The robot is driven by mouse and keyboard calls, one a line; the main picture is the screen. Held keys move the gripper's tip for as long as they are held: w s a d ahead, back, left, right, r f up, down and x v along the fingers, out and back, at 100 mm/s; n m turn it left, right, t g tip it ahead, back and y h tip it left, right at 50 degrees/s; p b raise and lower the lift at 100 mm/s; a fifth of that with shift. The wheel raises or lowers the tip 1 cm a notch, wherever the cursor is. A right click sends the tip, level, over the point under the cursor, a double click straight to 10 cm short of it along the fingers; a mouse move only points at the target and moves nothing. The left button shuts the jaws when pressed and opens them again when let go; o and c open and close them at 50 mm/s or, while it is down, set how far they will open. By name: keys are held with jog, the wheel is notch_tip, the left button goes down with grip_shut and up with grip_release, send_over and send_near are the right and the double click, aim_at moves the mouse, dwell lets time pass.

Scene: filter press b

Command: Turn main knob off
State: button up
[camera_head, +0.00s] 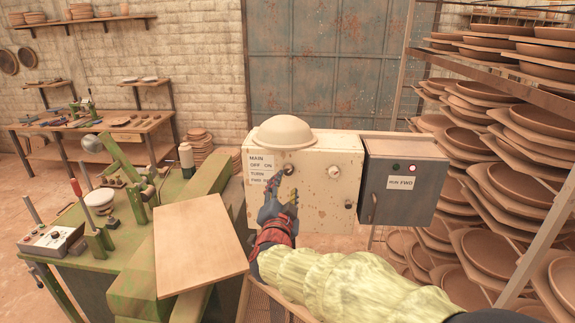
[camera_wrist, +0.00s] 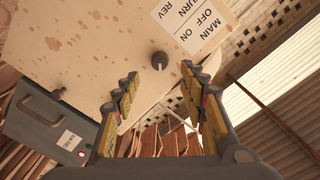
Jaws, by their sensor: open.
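The beige, rust-spotted control box (camera_head: 318,180) stands in the middle of the head view. Its white label (camera_head: 262,168) reads MAIN, OFF and ON, with TURN below; the label also shows upside down in the wrist view (camera_wrist: 200,22). The dark round main knob (camera_head: 289,170) is beside this label. In the wrist view, the knob (camera_wrist: 159,59) lies between and just beyond my fingertips. My gripper (camera_head: 281,190) is open and empty in front of the box. Both yellow-padded fingers (camera_wrist: 160,73) appear apart from the knob. The knob's pointer direction cannot be told.
An upturned bowl (camera_head: 283,132) sits on top. A board (camera_head: 198,245) and green bench are left; plate racks (camera_head: 520,150) stand right.

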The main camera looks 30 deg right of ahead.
aim_at(288, 173)
jog(key=x, duration=0.7)
jog(key=shift+w+d+p, duration=0.2)
jog(key=shift+w+p, duration=0.05)
jog(key=shift+p, duration=0.15)
grip_shut()
